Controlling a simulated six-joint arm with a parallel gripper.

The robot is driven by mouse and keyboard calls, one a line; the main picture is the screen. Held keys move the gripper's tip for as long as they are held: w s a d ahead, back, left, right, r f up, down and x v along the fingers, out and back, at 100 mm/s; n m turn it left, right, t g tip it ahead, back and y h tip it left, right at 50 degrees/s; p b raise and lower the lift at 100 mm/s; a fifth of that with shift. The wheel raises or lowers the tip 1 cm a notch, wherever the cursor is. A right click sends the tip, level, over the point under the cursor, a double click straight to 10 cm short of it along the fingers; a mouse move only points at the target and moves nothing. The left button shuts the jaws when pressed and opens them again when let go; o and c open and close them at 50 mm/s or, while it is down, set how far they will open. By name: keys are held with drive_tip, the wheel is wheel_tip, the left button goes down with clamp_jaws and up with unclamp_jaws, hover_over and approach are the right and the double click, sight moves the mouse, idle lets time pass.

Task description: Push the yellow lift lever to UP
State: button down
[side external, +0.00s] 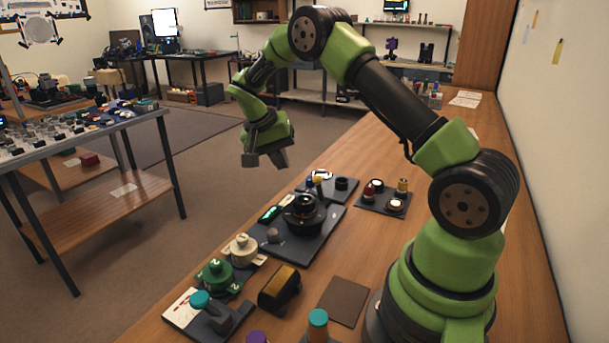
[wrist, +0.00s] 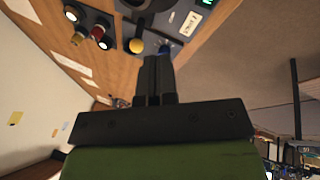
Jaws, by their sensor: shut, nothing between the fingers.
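The yellow lift lever shows in the wrist view as a round yellow knob (wrist: 136,46), just left of my fingertips and apart from them in the picture.
A dark plate with a round black device (side external: 304,209) lies nearer than the lever panel. A small panel with red, white and brass knobs (side external: 385,197) is to its right. Green (side external: 215,275) and cream (side external: 243,250) knobs stand nearer. The air around my gripper is clear.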

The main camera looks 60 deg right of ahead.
sight(318, 187)
drive_tip(key=d+f+h, duration=0.1)
drive_tip(key=f, duration=0.1)
drive_tip(key=d+f+h, duration=0.1)
drive_tip(key=f, duration=0.1)
drive_tip(key=w+d+f+h, duration=0.1)
drive_tip(key=d+f, duration=0.1)
drive_tip(key=f, duration=0.1)
drive_tip(key=shift+s+d+r, duration=0.15)
drive_tip(key=shift+s+d, duration=0.75)
drive_tip(key=shift+s, duration=0.3)
drive_tip(key=shift+s+d, duration=0.2)
drive_tip(key=shift+s, duration=0.2)
